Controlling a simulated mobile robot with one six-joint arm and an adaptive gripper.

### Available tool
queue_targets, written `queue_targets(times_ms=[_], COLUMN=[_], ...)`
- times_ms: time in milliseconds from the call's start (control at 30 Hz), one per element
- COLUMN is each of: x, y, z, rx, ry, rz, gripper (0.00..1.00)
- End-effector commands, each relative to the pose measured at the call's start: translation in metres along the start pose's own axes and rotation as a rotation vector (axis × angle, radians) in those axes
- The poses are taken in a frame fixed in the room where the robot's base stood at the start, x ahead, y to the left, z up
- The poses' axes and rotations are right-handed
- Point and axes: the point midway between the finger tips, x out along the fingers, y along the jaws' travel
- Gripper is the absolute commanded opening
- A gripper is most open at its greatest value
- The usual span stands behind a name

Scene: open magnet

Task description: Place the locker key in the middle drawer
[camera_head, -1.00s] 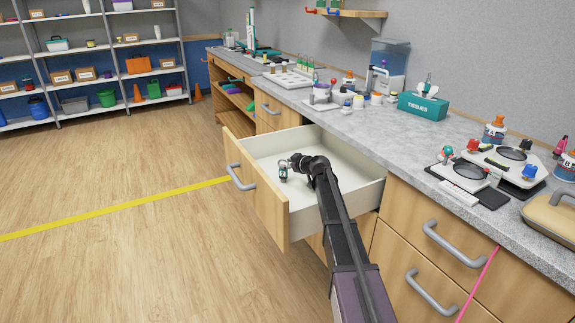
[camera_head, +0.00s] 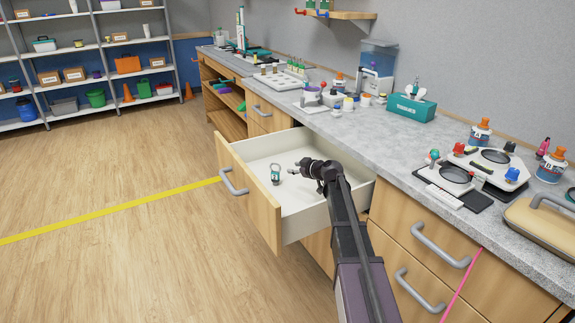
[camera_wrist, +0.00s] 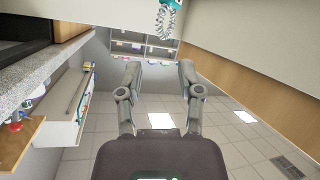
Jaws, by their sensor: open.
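The locker key, with a teal tag and a ring (camera_head: 276,174), is in the open drawer (camera_head: 262,150), towards its front panel. Its teal part and a coiled band (camera_wrist: 167,18) show at the top of the wrist view, cut off by the edge. My gripper (camera_head: 294,171) is inside the drawer's outline, to the right of the key and apart from it. In the wrist view my gripper (camera_wrist: 160,72) has its two fingers spread with nothing between them.
The drawer's wooden front has a grey handle (camera_head: 233,181). More closed drawers (camera_head: 425,245) are at the right. The grey counter (camera_head: 365,126) above holds a tissue box (camera_head: 411,107), jars and instruments. The floor (camera_head: 120,255) at the left is clear.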

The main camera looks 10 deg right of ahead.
Motion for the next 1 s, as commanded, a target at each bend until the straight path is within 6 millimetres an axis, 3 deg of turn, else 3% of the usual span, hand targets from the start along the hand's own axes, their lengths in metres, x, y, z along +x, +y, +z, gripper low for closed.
queue_targets(times_ms=[267, 1000], x=[-0.021, -0.021], y=[0.0, -0.001], z=[0.0, 0.0], rx=[-0.001, -0.001], ry=[0.0, 0.0], rz=[0.0, -0.002], gripper=[0.47, 0.47])
